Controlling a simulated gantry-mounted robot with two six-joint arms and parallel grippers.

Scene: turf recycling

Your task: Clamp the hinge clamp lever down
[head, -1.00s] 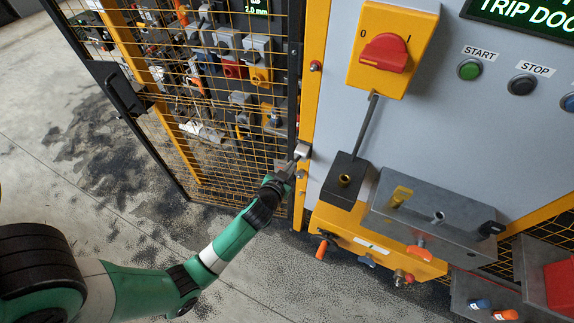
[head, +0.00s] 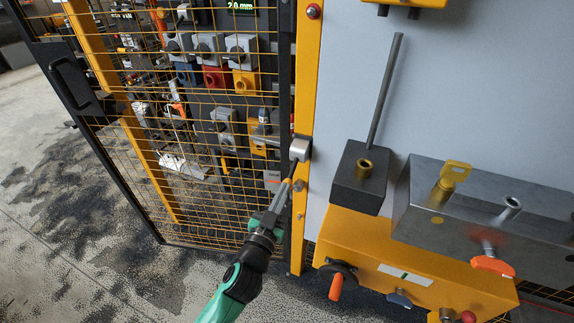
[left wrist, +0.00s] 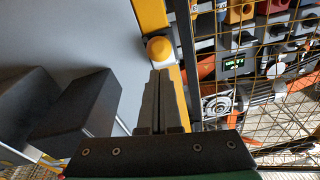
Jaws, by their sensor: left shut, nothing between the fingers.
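My left gripper (head: 283,194) points up along the yellow post at the edge of the mesh door. Its fingers are shut and empty, and they also show together in the left wrist view (left wrist: 158,100). A silver cylindrical fitting (head: 300,149) sits on the post just above the fingertips, with a thin rod reaching left across the mesh. It may be the hinge clamp and lever; I cannot tell for certain. In the left wrist view a round yellow knob (left wrist: 160,49) on a pale base lies just beyond the fingertips. Contact is not clear. My right gripper is not in view.
The yellow mesh door (head: 215,130) stands left, with several fittings behind it. To the right are a black block (head: 357,190) with a tall grey rod (head: 385,90), a grey metal block (head: 470,210) with a yellow key-like piece, and an orange-handled crank (head: 336,287).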

